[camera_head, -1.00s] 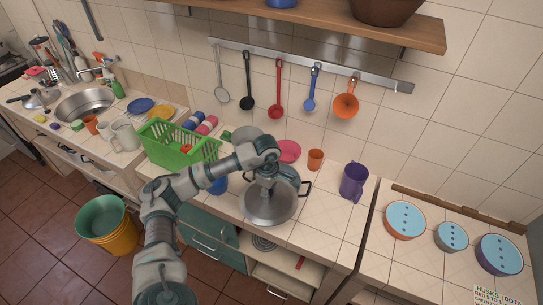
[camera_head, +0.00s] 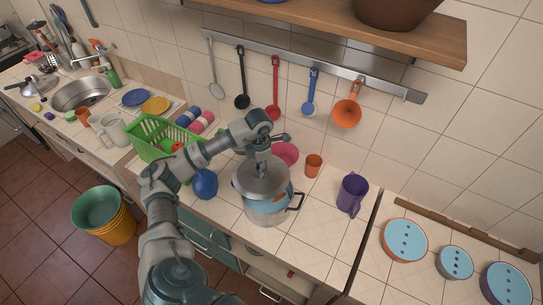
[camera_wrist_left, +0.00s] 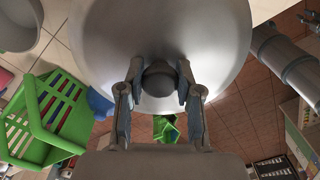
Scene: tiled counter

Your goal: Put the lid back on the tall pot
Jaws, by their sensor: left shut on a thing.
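The tall pot (camera_head: 268,210) is silver with a blue and orange pattern and stands on the tiled counter. One black side handle shows at its right. The round grey lid (camera_head: 256,181) is over the pot's mouth and hides it. I cannot tell whether the lid touches the rim all round. My left gripper (camera_head: 263,161) is above the lid, shut on its knob. The left wrist view shows the two fingers (camera_wrist_left: 158,88) on either side of the dark knob, with the lid (camera_wrist_left: 160,30) filling the top middle. My right gripper is not in view.
A blue round thing (camera_head: 205,184) and a green basket (camera_head: 150,143) stand left of the pot. A pink plate (camera_head: 286,153), an orange cup (camera_head: 313,165) and a purple pitcher (camera_head: 352,194) are behind and right. Counter in front of the pitcher is clear.

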